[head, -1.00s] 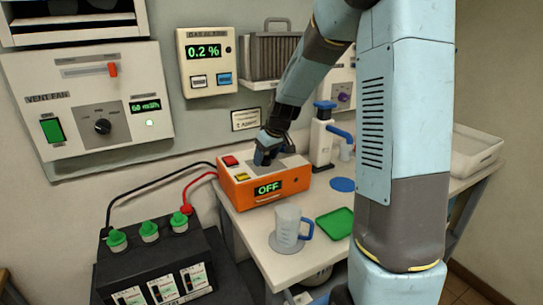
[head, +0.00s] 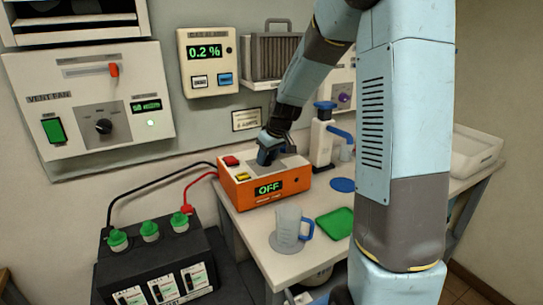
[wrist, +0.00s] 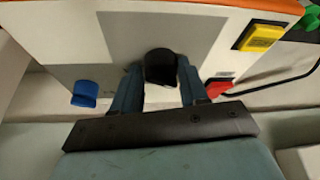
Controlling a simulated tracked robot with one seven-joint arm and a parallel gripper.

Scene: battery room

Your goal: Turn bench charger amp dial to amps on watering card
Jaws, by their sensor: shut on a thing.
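The bench charger (head: 236,191) is an orange box with a pale top on the bench, and its display (head: 268,187) reads OFF. My gripper (head: 268,156) is over the charger's top. In the wrist view its two fingers (wrist: 160,85) are shut on the black amp dial (wrist: 161,66), one finger on each side. The dial's pointer and scale are hidden or too small to read. The watering card (head: 246,120) is a small framed label on the wall behind the charger; its writing is too small to read for sure.
The charger also has a red button (head: 231,161) and a yellow button (head: 243,177). A clear jug (head: 288,226) and a green tray (head: 336,222) stand in front. A black battery (head: 150,262) with green caps is at lower left; cables run to the charger.

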